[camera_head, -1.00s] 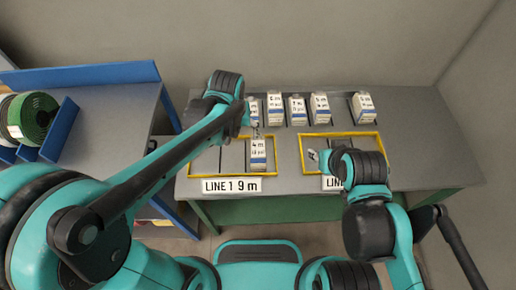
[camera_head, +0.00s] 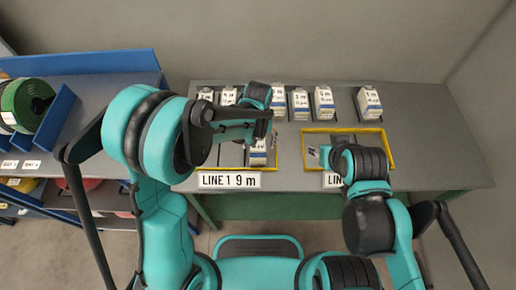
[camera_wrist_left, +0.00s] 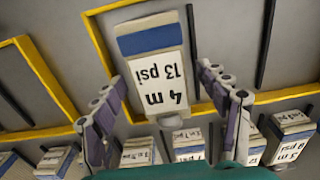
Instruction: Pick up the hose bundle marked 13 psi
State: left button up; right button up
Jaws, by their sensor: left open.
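The hose bundle marked 4 m 13 psi is a white block with a blue band (camera_wrist_left: 155,65), and it stands inside a yellow frame in the left wrist view. In the head view it shows in the left yellow frame (camera_head: 258,158), behind the LINE 1 9 m sign (camera_head: 230,181), partly hidden by my left arm. My left gripper (camera_wrist_left: 163,82) is open, its fingers apart on either side of the bundle's labelled end, with no clear contact. In the head view my left gripper (camera_head: 271,132) is over that frame, largely hidden. My right gripper (camera_head: 318,153) is near the right frame, its jaws too small to judge.
Several other white labelled bundles (camera_head: 323,103) stand in a row along the back of the grey table (camera_head: 430,130). The right yellow frame (camera_head: 391,150) looks empty where visible. A shelf with a green hose reel (camera_head: 34,105) stands at the left.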

pick_arm(q)
jog(key=shift+f, duration=0.2)
jog(key=c, duration=1.6)
